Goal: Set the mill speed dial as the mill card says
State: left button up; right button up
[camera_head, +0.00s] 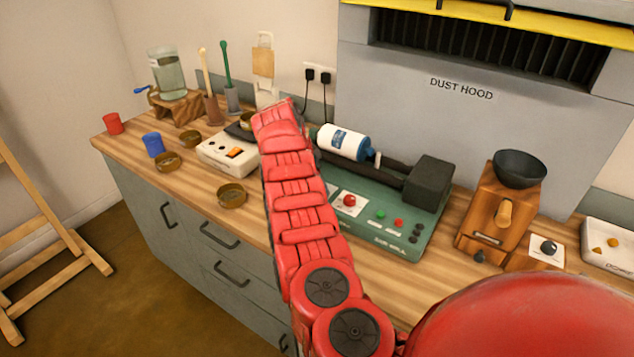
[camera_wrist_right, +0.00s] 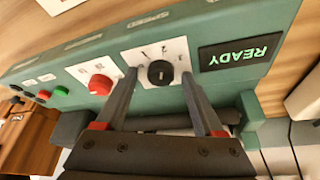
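The green mill (camera_head: 375,215) stands mid-table with a white jar (camera_head: 343,143) lying along its top. In the right wrist view, the mill's black speed dial (camera_wrist_right: 160,73) sits on a white plate with small marks, too small to read surely. Beside it a display (camera_wrist_right: 238,54) reads READY. My right gripper (camera_wrist_right: 159,77) is open, its fingers on either side of the dial with a gap at each. In the head view my red arm hides the dial and the gripper. No readable mill card shows. My left gripper is out of view.
The mill's red knob (camera_wrist_right: 100,84) is close beside one finger. A wooden grinder with a black bowl (camera_head: 519,169) stands to the right. Small brown dishes (camera_head: 232,194), a white device (camera_head: 228,152) and red and blue cups (camera_head: 153,145) stand to the left.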

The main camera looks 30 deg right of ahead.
jog(key=shift+r, duration=0.15)
jog(key=v, duration=1.7)
jog(key=shift+a+p, duration=0.15)
jog(key=shift+p, duration=0.25)
